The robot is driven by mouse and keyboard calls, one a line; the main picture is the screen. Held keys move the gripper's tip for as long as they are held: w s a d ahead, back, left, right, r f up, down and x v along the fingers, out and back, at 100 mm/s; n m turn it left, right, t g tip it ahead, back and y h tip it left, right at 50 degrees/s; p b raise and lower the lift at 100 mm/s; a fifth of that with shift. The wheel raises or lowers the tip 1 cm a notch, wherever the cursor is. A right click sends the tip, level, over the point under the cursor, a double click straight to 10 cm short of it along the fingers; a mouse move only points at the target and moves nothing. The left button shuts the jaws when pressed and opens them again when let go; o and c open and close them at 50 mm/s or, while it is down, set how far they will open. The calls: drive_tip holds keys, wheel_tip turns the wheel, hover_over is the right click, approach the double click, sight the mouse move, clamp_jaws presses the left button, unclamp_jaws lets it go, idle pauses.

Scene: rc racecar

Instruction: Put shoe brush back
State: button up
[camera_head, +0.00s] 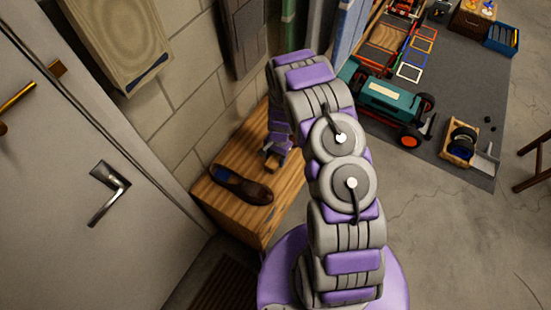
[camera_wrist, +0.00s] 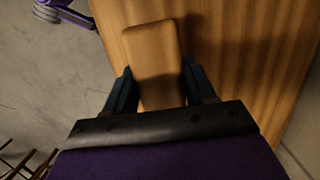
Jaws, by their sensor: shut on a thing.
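The shoe brush (camera_wrist: 152,48) is a tan wooden block with rounded corners. My gripper (camera_wrist: 160,84) is shut on it, one dark finger on each side, and the brush sticks out past the fingertips. In the head view my gripper (camera_head: 277,150) is over the wooden bench (camera_head: 220,205) by the wall, with a small part of the brush (camera_head: 271,162) showing at its tip. The brush is over or on the bench top (camera_wrist: 240,60); I cannot tell whether it touches. Its bristles are hidden. A dark brown shoe (camera_head: 242,185) lies on the bench, left of my gripper.
A grey door with a handle (camera_head: 110,190) is at the left, and a doormat (camera_head: 228,285) lies below the bench. At the upper right a grey mat (camera_head: 465,95) bears a teal and orange car (camera_head: 390,100), frames and boxes. The concrete floor at right is mostly clear.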

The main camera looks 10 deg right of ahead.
sight(276, 158)
drive_tip(key=shift+w+d+f, duration=0.1)
drive_tip(key=shift+w+d, duration=0.15)
drive_tip(key=shift+w, duration=0.75)
wheel_tip(276, 158, down, 4)
drive_tip(key=shift+s+a+r+b, duration=0.1)
drive_tip(key=shift+a+r+b, duration=0.1)
drive_tip(key=shift+b, duration=0.65)
drive_tip(key=shift+d, duration=0.1)
drive_tip(key=o, duration=1.4)
